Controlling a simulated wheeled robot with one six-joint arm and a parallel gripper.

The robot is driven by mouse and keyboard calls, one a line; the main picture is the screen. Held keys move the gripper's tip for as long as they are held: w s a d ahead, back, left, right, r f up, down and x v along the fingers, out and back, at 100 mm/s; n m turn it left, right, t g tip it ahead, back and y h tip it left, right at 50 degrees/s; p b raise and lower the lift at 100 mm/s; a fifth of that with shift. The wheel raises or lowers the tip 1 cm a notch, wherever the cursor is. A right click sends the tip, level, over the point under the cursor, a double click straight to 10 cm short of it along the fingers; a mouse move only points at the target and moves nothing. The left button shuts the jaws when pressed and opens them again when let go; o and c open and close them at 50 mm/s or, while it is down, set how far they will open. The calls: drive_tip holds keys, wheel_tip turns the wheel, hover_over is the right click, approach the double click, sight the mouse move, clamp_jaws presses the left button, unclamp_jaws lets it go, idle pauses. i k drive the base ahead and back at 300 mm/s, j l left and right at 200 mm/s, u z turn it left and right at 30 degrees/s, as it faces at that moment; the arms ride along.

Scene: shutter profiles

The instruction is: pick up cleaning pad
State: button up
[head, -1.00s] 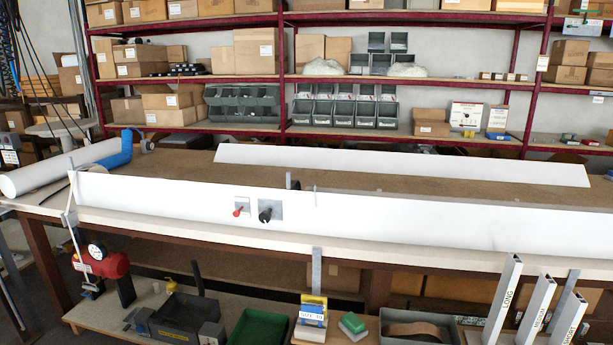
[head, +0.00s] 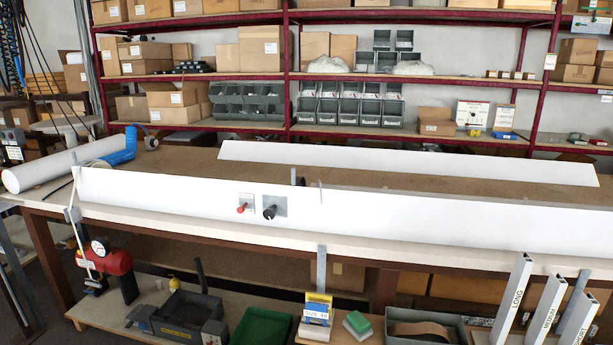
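A small green and whitish block, which looks like the cleaning pad (head: 357,323), lies on the low shelf under the front edge of the workbench. It sits between a small stack of blue and yellow packs (head: 316,311) and a grey bin (head: 455,326). Its top is green and nothing covers it from this view. My gripper is not in view.
A green tray (head: 262,327) and a dark grey toolbox (head: 187,314) stand left of the pad. Upright profiles marked LONG (head: 513,300) and MEDIUM (head: 543,310) stand at the right. A long white profile (head: 150,196) lies along the bench front above. A grey post (head: 321,268) rises behind the packs.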

sight(359, 327)
drive_tip(key=i+l+z, duration=0.1)
drive_tip(key=i+l, duration=0.2)
drive_tip(key=i+l+z, duration=0.1)
drive_tip(key=i+l, duration=0.15)
drive_tip(key=i, duration=0.3)
drive_tip(key=i+l, duration=0.2)
drive_tip(key=i, duration=0.25)
drive_tip(key=z, duration=0.05)
